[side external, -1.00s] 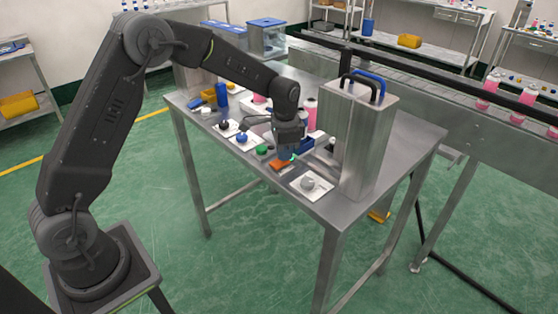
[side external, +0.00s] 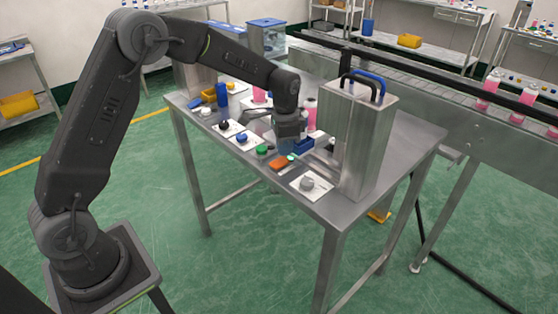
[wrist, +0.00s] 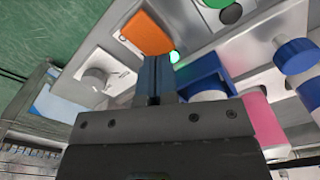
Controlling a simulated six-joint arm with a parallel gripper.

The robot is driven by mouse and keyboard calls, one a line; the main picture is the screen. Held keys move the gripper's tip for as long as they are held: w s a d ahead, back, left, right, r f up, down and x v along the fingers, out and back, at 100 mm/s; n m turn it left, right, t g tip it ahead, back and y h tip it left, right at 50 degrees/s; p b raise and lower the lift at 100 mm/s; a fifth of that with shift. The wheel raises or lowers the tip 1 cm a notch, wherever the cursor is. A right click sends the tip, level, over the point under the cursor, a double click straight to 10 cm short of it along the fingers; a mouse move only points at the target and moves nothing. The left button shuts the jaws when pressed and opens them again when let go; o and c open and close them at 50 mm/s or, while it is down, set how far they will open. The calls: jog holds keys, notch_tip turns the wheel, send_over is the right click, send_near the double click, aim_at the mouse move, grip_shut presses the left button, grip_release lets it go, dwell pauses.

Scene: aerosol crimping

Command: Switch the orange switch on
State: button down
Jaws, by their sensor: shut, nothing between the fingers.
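The orange switch (side external: 278,163) sits on a pale plate near the front edge of the steel table. It also shows at the top of the wrist view (wrist: 147,32), as a flat orange rocker. A small green light (wrist: 174,57) glows beside it; it also shows in the side view (side external: 291,158). My gripper (side external: 286,152) is just behind the switch, pointing down, with a small apparent gap to it. In the wrist view its fingers (wrist: 156,62) are together and empty, their tips close to the switch's lower edge. Whether they touch it is hard to tell.
A grey knob (side external: 307,184) is right of the switch; a green button (side external: 262,150) and a blue knob (side external: 242,137) are left. A tall steel machine (side external: 355,135) stands close on the right. Pink bottles (side external: 310,112) stand behind my gripper.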

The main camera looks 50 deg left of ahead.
aim_at(284, 159)
notch_tip(284, 159, up, 9)
jog(key=shift+f, duration=0.2)
dwell(0.7)
jog(key=s+d+r+n+t, duration=0.1)
jog(key=s+r+n, duration=0.1)
jog(key=s+r, duration=0.4)
jog(key=s+d+r+n+t, duration=0.15)
jog(key=s+r, duration=0.25)
jog(key=s, duration=0.5)
jog(key=s+d+f+n+t, duration=0.2)
jog(key=s+f+t, duration=0.1)
jog(key=s, duration=1.1)
jog(key=shift+w+a+r+n, duration=0.1)
jog(key=shift+w+n, duration=0.05)
jog(key=shift+n, duration=0.1)
